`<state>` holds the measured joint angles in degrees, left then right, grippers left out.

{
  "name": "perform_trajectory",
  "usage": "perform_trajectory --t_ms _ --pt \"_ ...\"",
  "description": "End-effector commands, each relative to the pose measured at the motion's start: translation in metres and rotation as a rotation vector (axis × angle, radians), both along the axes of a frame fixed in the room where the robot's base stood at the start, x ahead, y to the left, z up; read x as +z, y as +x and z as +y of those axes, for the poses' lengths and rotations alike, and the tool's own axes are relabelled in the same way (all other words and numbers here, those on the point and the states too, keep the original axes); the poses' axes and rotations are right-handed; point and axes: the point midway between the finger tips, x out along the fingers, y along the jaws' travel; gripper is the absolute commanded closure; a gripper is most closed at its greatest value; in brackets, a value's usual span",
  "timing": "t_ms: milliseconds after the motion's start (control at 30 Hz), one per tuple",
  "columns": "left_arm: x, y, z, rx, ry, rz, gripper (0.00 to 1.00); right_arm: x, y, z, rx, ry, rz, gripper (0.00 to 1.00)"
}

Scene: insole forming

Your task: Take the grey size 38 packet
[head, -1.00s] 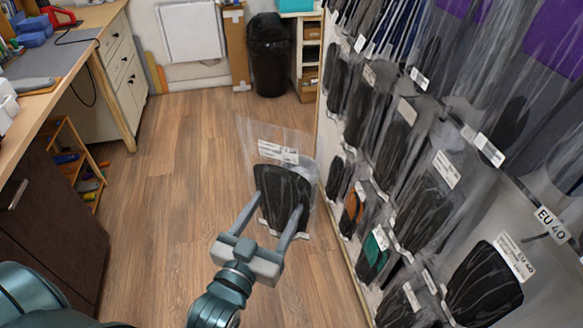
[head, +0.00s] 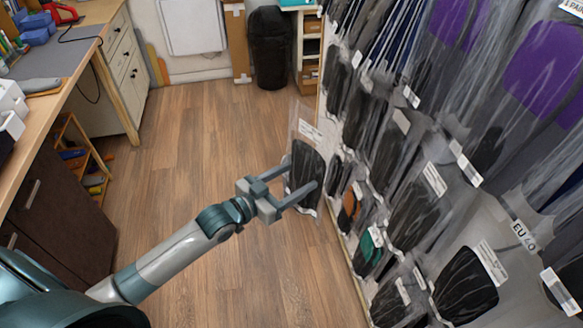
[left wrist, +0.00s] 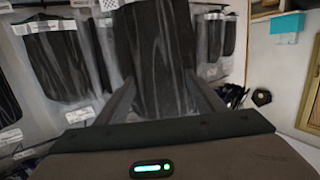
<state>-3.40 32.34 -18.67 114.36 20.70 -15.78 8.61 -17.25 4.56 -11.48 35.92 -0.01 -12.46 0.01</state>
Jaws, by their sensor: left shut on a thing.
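My left gripper (head: 302,195) is shut on a clear plastic packet (head: 304,172) with a dark grey, ribbed insole inside and a white label near its top. The packet hangs upright in front of the rack, over the floor. In the left wrist view the same dark packet (left wrist: 155,60) fills the middle, between the two fingers (left wrist: 160,98). I cannot read the size on its label. My right gripper does not show.
A wall rack on the right holds several hanging packets with black, orange, green (head: 368,250) and purple (head: 545,60) contents. An "EU 40" tag (head: 524,236) shows at the lower right. A workbench (head: 60,85) stands on the left, and a black bin (head: 270,48) at the back. The wooden floor (head: 190,150) between is clear.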

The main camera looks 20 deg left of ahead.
Motion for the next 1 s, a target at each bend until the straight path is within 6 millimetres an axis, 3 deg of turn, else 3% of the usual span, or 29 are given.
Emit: perform_trajectory --t_ms 167,567,1000 --pt "0.001 0.009 0.013 -0.004 0.003 0.007 0.61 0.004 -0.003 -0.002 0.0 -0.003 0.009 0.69" --pt "0.001 0.01 0.012 -0.004 0.002 0.007 0.61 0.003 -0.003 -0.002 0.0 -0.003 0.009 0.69" --pt "0.001 0.023 -0.008 -0.004 -0.001 0.005 0.61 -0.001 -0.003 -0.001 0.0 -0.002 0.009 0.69"
